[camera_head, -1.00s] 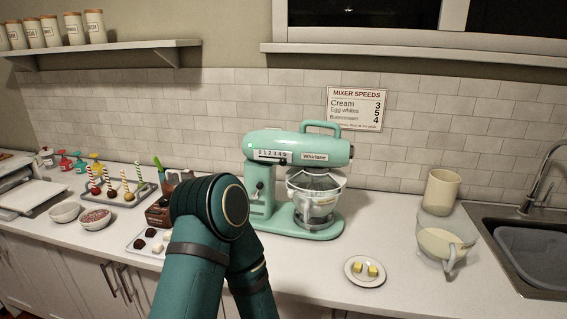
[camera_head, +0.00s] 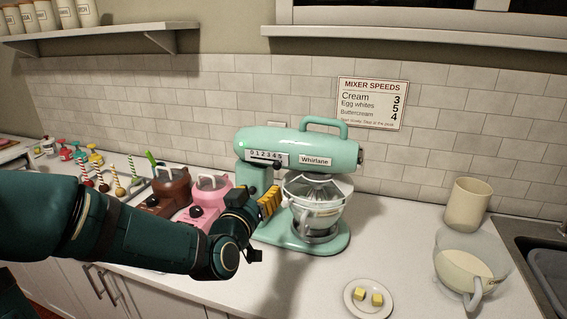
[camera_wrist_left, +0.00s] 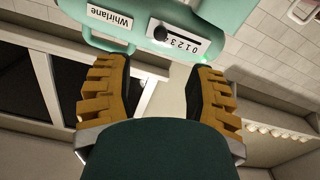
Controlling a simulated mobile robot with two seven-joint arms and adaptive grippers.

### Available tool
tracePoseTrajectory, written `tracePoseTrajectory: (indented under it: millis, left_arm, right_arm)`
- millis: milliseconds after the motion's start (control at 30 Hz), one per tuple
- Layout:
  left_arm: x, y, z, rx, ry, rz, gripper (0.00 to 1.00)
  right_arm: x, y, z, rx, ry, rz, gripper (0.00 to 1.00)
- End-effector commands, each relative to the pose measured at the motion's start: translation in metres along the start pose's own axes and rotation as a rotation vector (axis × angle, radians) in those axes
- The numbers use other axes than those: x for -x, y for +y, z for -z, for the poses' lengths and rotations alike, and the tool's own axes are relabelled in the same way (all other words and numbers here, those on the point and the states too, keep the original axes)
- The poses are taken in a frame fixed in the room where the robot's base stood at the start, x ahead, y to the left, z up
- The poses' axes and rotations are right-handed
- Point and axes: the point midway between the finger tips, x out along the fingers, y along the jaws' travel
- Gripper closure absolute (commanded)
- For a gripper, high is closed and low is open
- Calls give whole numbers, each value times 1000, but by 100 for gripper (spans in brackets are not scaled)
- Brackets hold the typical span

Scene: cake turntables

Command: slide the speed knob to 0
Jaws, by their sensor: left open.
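The teal mixer (camera_head: 300,150) stands on the counter with a white speed scale (camera_head: 266,156) on its head. In the left wrist view the scale appears turned around (camera_wrist_left: 183,40), with the small black speed knob (camera_wrist_left: 161,33) at its left end. In the head view the knob is small and dark near the scale's right, high-number end; its exact number is unclear. My left gripper (camera_head: 270,197) is open and empty, below the scale in front of the mixer's column. Its yellow-padded fingers are spread in the wrist view (camera_wrist_left: 160,70), with the knob beyond their tips. My right gripper is out of view.
A glass mixing bowl (camera_head: 313,206) sits on the mixer's base. A sign (camera_head: 371,103) lists speeds. A plate (camera_head: 357,307) and jug (camera_head: 465,262) are at right.

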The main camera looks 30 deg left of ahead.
Motion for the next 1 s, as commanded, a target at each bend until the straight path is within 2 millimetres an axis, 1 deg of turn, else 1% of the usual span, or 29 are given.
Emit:
tracePoseTrajectory:
  millis: [67,167,267,700,900,1000]
  left_arm:
    - [-2,-2,3,3,11,2,45]
    - [-10,-2,2,1,10,2,45]
    - [-24,-2,2,-1,9,3,45]
    - [-102,-2,2,-3,9,2,45]
    - [-126,-2,3,0,8,3,45]
    - [-133,-2,4,1,9,2,45]
  right_arm:
    - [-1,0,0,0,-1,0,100]
    - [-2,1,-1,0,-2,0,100]
    - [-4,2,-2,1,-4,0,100]
    - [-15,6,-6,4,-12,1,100]
    - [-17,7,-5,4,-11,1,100]
    - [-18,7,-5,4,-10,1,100]
